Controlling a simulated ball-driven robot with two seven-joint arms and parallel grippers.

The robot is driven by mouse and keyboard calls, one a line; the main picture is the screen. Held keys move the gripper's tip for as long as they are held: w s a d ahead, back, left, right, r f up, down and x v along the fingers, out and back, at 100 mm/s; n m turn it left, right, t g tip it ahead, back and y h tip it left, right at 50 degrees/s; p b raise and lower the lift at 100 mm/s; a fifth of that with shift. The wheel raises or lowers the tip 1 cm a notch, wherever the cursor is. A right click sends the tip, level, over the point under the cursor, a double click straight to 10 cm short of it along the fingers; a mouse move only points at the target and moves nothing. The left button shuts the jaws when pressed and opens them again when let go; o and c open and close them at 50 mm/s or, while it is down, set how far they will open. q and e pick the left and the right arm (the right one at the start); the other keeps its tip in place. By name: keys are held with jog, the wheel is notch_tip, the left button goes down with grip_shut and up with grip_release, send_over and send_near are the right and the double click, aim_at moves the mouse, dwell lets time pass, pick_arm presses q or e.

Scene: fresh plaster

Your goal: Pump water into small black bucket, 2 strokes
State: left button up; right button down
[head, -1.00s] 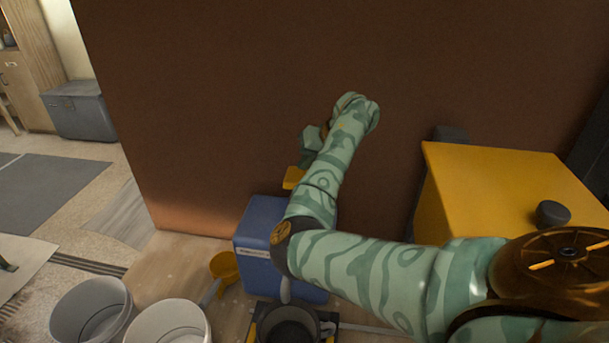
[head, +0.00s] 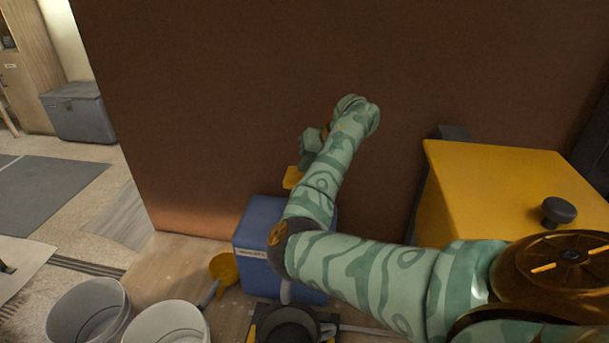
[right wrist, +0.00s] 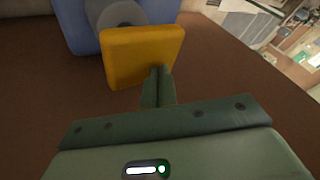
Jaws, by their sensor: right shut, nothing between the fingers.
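The small black bucket (head: 288,328) stands at the bottom edge of the head view, in front of a blue container (head: 256,262); its lower part is cut off. A pale spout (head: 285,291) hangs over it. The pump's yellow pad (head: 293,177) is above the blue container, and in the right wrist view the pad (right wrist: 143,55) sits on a grey shaft. My right gripper (right wrist: 160,72) is shut and empty, its fingertips at the pad's near edge; I cannot tell whether they touch. My arm hides part of the container. My left gripper is not in view.
Two white buckets (head: 167,326) (head: 88,312) stand at bottom left. A yellow scoop (head: 223,270) lies beside the blue container. A yellow box (head: 500,185) with a dark knob (head: 558,211) is on the right. A brown wall (head: 230,90) rises behind.

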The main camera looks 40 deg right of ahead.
jog(key=shift+f+b, duration=2)
jog(key=shift+f, duration=0.45)
dwell(1.5)
jog(key=shift+r, duration=0.15)
jog(key=shift+r+p, duration=1.5)
jog(key=shift+r, duration=1.2)
jog(key=shift+r, duration=0.1)
jog(key=shift+r+p, duration=1.3)
jog(key=shift+r, duration=1.1)
